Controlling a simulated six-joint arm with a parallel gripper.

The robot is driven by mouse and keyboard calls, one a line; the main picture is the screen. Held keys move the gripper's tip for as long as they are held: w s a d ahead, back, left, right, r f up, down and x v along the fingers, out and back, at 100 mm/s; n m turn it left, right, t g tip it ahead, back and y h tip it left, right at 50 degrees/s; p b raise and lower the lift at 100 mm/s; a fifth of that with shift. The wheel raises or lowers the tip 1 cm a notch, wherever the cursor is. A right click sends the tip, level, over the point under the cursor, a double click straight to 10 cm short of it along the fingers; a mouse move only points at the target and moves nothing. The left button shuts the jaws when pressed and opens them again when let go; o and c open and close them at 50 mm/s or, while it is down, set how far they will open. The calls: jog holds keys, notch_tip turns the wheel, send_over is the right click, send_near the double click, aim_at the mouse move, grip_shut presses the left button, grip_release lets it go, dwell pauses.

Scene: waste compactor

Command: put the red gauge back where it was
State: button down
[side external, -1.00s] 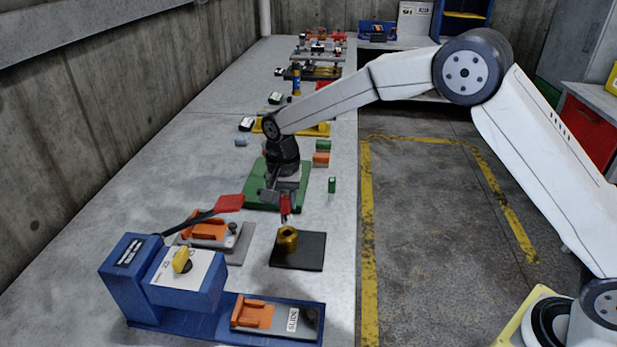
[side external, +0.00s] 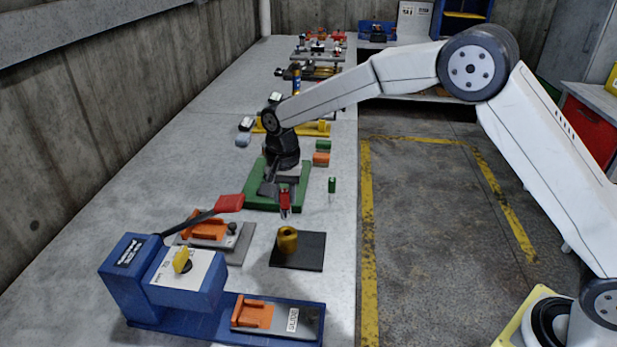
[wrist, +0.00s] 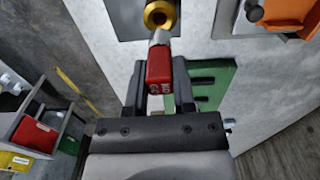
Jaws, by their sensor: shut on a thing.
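The red gauge (side external: 284,199) is a small red block with a silver tip pointing down in the side view. My gripper (side external: 285,190) is shut on its red body and holds it in the air. In the wrist view the red gauge (wrist: 159,70) sits between the two dark fingers of my gripper (wrist: 158,82). The green rack (side external: 262,201) lies behind and below it; my gripper hides part of it. A green gauge (side external: 332,185) stands upright at the rack's right side. A brass ring piece (side external: 287,238) on a black plate (side external: 312,252) is in front of the red gauge.
A blue press (side external: 125,262) with a red-handled lever (side external: 230,202) stands front left. A grey plate with an orange fixture (side external: 207,230) is beside it. Bare table lies to the left.

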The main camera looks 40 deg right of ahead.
jog(key=shift+d, duration=0.15)
jog(key=shift+s+d+r, duration=0.15)
jog(key=shift+d, duration=0.1)
jog(key=s+d+r, duration=0.2)
jog(key=s+d, duration=0.8)
jog(key=d, duration=0.3)
jog(key=shift+s+d+r, duration=0.2)
jog(key=shift+s+d, duration=0.1)
jog(key=shift+s, duration=0.1)
jog(key=w+f, duration=0.9)
jog(key=w, duration=0.4)
jog(key=shift+w+d+f, duration=0.15)
jog(key=shift+w+f, duration=0.05)
jog(key=shift+w, duration=0.05)
